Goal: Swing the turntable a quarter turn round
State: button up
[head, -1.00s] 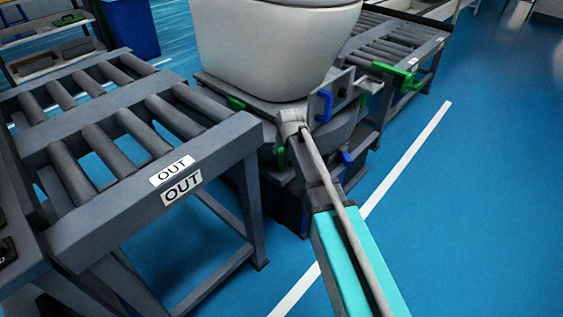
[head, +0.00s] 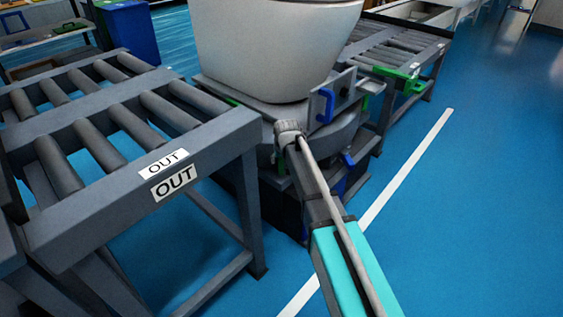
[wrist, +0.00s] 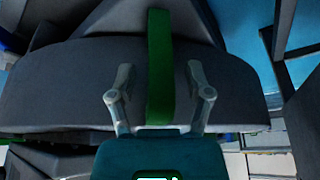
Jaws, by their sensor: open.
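The turntable (head: 335,137) is a grey round platform on a dark stand, with a white toilet bowl (head: 272,50) upright on it. A blue handle (head: 326,104) stands on its top near the right side. My gripper (head: 287,130) is at the turntable's near edge. In the wrist view, my gripper (wrist: 160,82) is open, one finger on each side of a green handle (wrist: 160,60) on a grey curved part. Gaps show between the handle and both fingers. In the head view my arm hides this handle.
A roller conveyor (head: 98,205) marked OUT stands close on the left. Another roller conveyor (head: 390,48) with a green stop (head: 398,76) is behind right. A blue bin (head: 130,32) is at back left. Blue floor with a white line (head: 405,180) lies clear on the right.

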jog(key=shift+c, duration=0.3)
grip_shut()
jog(key=shift+d, duration=0.15)
dwell(0.3)
